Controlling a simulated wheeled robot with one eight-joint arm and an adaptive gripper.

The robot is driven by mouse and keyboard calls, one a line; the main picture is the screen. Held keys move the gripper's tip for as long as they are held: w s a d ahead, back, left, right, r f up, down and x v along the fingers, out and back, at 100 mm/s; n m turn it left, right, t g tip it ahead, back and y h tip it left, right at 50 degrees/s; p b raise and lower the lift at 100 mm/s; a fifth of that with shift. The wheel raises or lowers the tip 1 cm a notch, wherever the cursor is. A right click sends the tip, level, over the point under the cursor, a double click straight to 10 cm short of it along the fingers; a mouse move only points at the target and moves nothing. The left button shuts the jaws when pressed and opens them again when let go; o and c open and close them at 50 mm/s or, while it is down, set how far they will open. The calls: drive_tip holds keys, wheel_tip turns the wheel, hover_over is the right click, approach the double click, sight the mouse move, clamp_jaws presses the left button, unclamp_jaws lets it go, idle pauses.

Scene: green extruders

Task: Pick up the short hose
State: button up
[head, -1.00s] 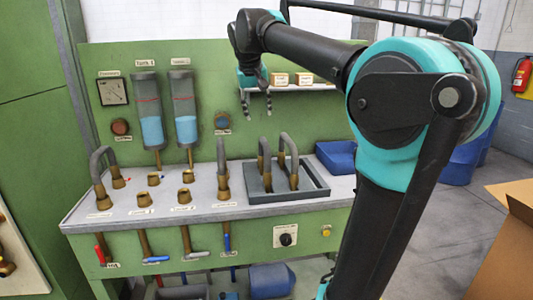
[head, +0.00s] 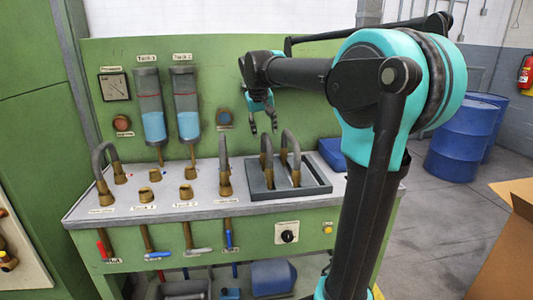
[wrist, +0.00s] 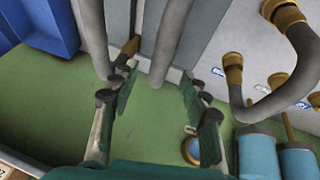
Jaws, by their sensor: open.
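Two grey arched hoses with brass ends stand in the dark tray (head: 318,190): a left one (head: 266,150) and a right one (head: 292,148). I cannot tell surely which is the short hose. My gripper (head: 264,128) is open and empty, pointing down above these hoses, apart from them. In the wrist view my open gripper (wrist: 157,85) shows the grey tubes of two hoses beyond its fingers, one at left (wrist: 92,38) and one near the middle (wrist: 172,38). Their lower ends are partly hidden.
Two blue-filled tanks (head: 152,115) hang on the green panel. A blue bin (head: 333,152) sits right of the tray.

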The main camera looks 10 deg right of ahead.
sight(266, 135)
drive_tip(key=x, duration=0.5)
drive_tip(key=shift+s, duration=0.15)
drive_tip(key=shift+c, duration=0.2)
clamp_jaws()
